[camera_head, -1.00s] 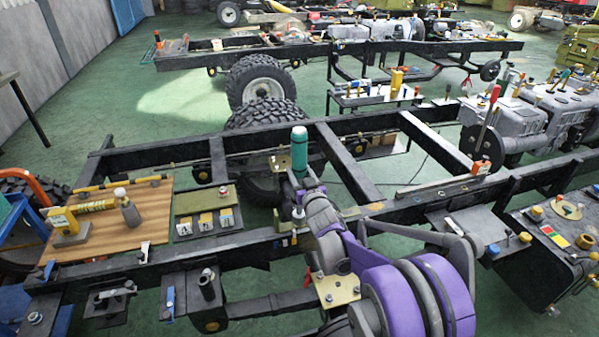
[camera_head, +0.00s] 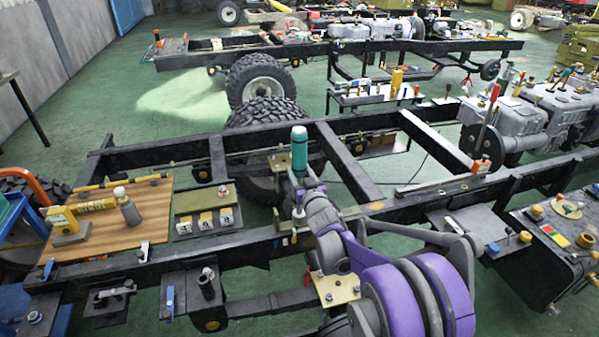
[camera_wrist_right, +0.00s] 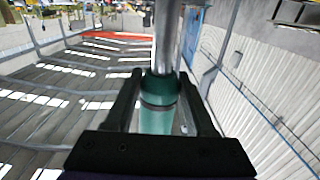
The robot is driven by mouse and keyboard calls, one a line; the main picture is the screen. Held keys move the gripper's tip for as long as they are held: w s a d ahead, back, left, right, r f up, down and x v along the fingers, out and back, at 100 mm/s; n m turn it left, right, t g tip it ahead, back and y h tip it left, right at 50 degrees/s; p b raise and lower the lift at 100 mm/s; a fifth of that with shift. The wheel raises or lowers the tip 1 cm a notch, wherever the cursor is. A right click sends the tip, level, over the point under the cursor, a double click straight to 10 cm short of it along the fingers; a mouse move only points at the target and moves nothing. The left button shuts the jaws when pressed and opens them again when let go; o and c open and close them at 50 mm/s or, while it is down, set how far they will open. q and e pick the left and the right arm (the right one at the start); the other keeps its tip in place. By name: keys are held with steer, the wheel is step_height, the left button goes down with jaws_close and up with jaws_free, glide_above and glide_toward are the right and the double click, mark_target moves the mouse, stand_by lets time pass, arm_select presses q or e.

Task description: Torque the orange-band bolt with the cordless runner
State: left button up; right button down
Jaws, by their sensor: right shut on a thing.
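My right gripper (camera_head: 300,180) stands above the near rail of the chassis frame. It also shows in the right wrist view (camera_wrist_right: 160,110), with its fingers on either side of a teal cylinder. It is shut on this teal tool, which I take to be the cordless runner (camera_head: 299,148). The tool is upright, with teal body above the gripper and a silver part below, close over the rail. In the right wrist view a silver shaft extends from the teal body (camera_wrist_right: 158,118). I cannot make out the orange-band bolt. My left gripper is not in view.
The near rail (camera_head: 240,240) of the black chassis runs below the tool, with brackets and small fittings along it. A wooden board (camera_head: 155,225) with a yellow tool and a bottle lies at left. Labelled blocks (camera_head: 207,222) lie beside it. A grey engine (camera_head: 520,120) stands at right.

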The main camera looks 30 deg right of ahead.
steer(key=shift+f+b, duration=0.45)
steer(key=shift+f, duration=0.05)
stand_by(1.8)
steer(key=shift+r, duration=0.25)
stand_by(0.9)
steer(key=shift+r+p, duration=1.05)
steer(key=shift+r, duration=0.45)
